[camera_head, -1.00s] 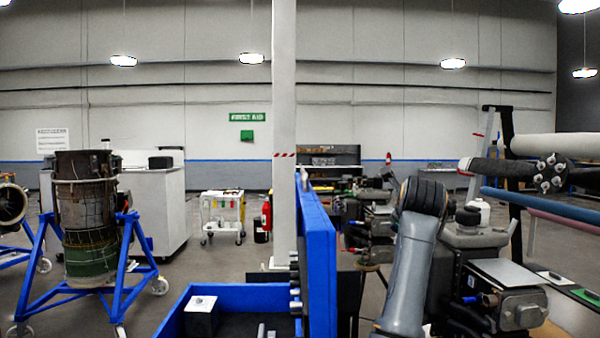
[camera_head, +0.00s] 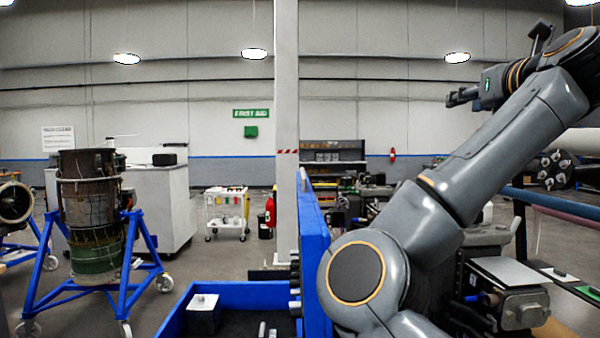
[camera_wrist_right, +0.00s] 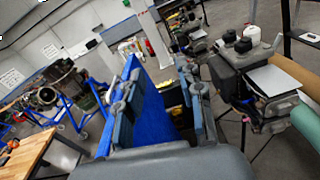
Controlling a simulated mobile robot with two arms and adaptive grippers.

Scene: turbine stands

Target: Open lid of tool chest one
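A blue tool chest (camera_head: 240,290) stands low at the centre of the head view. Its near tray is uncovered, with a black box (camera_head: 203,315) inside. A tall blue panel (camera_head: 313,235), apparently a lid seen nearly edge-on, stands upright at its right. A blue panel (camera_wrist_right: 150,112) also shows in the right wrist view, behind and between the fingers. My right gripper (camera_head: 459,97) is raised high at the right, apart from the chest. In its wrist view the gripper (camera_wrist_right: 158,78) has its fingers spread, with nothing held. My left gripper is out of view.
An engine part on a blue wheeled stand (camera_head: 95,235) is at the left. A white pillar (camera_head: 285,130) rises behind the chest. A white cart (camera_head: 227,212) stands farther back. Machinery (camera_head: 505,290) crowds the right. A wooden table (camera_wrist_right: 40,160) shows in the wrist view.

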